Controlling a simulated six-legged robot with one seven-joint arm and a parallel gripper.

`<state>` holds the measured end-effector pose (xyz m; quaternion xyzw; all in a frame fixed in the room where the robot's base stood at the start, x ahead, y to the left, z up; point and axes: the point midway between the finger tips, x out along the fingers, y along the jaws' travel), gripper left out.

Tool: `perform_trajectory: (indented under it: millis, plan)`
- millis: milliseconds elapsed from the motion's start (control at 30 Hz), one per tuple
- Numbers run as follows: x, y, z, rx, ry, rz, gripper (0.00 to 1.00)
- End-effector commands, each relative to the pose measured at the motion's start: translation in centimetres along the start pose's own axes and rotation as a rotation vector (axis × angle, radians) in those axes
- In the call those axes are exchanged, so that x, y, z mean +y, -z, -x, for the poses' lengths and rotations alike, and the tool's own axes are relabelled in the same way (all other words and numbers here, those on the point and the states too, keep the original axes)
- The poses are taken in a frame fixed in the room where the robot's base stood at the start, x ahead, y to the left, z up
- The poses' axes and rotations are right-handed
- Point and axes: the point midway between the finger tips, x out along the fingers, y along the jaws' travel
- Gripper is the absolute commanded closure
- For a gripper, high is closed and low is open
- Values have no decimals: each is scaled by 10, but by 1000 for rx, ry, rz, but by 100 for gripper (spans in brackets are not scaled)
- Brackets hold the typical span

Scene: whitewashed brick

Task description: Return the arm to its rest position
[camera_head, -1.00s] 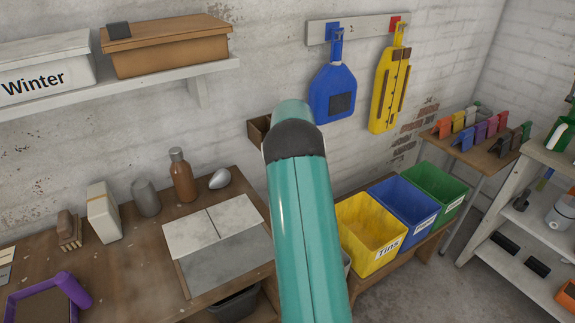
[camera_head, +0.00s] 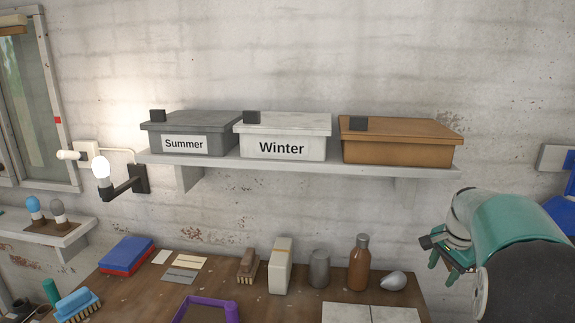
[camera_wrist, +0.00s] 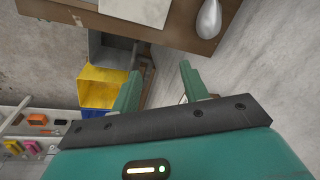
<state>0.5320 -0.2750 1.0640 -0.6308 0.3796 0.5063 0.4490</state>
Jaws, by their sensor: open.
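My gripper (camera_head: 446,262) is at the right of the head view, at the end of my teal arm, in front of the wall and to the right of the bottles on the workbench. In the wrist view my gripper (camera_wrist: 158,85) shows two teal fingers spread apart with nothing between them. It is open and empty. The fingers point toward the wall side, past the edge of the workbench (camera_wrist: 180,30). Most of my arm's lower links are out of view.
A shelf (camera_head: 290,163) holds the Summer box (camera_head: 190,135), the Winter box (camera_head: 283,140) and a brown box (camera_head: 400,143). A yellow bin (camera_wrist: 103,88) shows in the wrist view.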

Motion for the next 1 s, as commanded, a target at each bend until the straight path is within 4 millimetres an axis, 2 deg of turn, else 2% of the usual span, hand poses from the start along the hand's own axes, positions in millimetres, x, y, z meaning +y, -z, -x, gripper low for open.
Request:
perform_trajectory:
  millis: [33, 200, 500, 800, 1000]
  plan:
    - [-2, -17, 14, 5, 16, 49, 55]
    - [0, -72, 47, 21, 53, 222, 55]
    - [22, -166, 89, 63, 112, 531, 55]
    - [64, -250, 109, 125, 163, 844, 55]
    - [100, -296, 109, 178, 187, 1052, 55]
